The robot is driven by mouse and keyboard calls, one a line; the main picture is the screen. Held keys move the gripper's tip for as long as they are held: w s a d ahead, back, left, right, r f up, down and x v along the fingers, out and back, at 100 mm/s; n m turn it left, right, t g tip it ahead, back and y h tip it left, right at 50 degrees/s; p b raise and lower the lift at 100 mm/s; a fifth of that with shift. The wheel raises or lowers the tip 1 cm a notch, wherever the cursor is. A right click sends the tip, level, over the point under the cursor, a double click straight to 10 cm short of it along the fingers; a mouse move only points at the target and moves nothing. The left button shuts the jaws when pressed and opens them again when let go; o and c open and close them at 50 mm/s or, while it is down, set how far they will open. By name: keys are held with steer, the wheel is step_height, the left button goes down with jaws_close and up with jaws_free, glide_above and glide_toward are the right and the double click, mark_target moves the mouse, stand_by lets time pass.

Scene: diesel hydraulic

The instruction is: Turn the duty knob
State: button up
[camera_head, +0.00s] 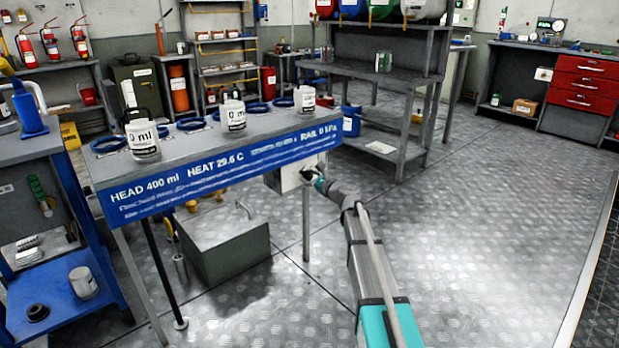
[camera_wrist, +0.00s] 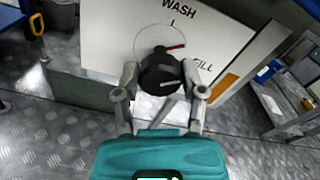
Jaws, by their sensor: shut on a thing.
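The duty knob (camera_wrist: 158,72) is a round black knob with a pale pointer line, set on a white panel (camera_wrist: 110,40) marked WASH and FILL in the wrist view. A red mark shows just beside its upper right edge. My gripper (camera_wrist: 160,78) is shut on the knob, one finger at its left and one at its right. In the head view my gripper (camera_head: 318,182) reaches the pale box (camera_head: 288,178) at the right end of the blue-fronted bench (camera_head: 200,168); the knob itself is hidden there.
White labelled jars (camera_head: 232,115) and blue rings (camera_head: 257,107) stand on the bench top. A green-grey case (camera_head: 225,248) is on the floor under it. A grey shelf rack (camera_head: 385,80) stands behind. The floor at the right (camera_head: 490,220) is clear.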

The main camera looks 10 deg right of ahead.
steer(key=n, duration=0.5)
steer(key=shift+n, duration=0.3)
steer(key=n, duration=0.5)
stand_by(0.4)
steer(key=o, duration=1.1)
steer(key=shift+o, duration=0.2)
steer(key=shift+s, duration=0.1)
steer(key=v, duration=1.2)
